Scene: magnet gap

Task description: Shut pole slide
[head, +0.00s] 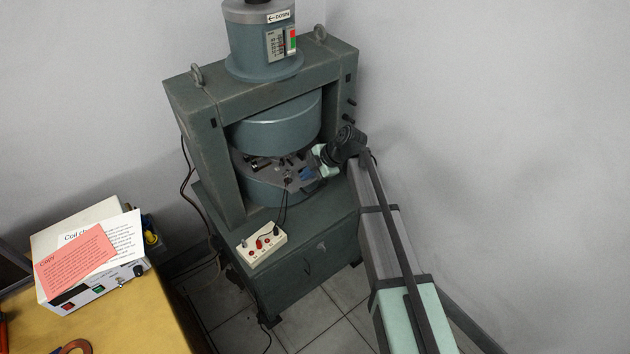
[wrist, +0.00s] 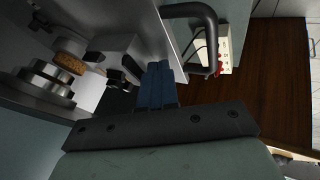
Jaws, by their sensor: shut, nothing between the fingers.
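The big green magnet (head: 275,128) stands on a cabinet, with a plate of metal parts (head: 262,165) in its gap. In the wrist view, stepped metal cylinders (wrist: 48,85), a part with a copper-brown rim (wrist: 70,58) and a grey block with black ends (wrist: 112,52) show in the gap. I cannot tell which part is the pole slide. A black bent handle (wrist: 207,28) is on the plate's front edge. My gripper (head: 305,173) is at the right of the gap. Its blue fingers (wrist: 158,85) are together and empty, close to the black ends; contact is unclear.
A white box with red terminals (head: 262,245) sits on the cabinet top, with dark leads running up to the gap. The magnet's frame post (head: 222,170) bounds the gap at left. A wooden desk (head: 130,315) with an instrument and papers is at lower left.

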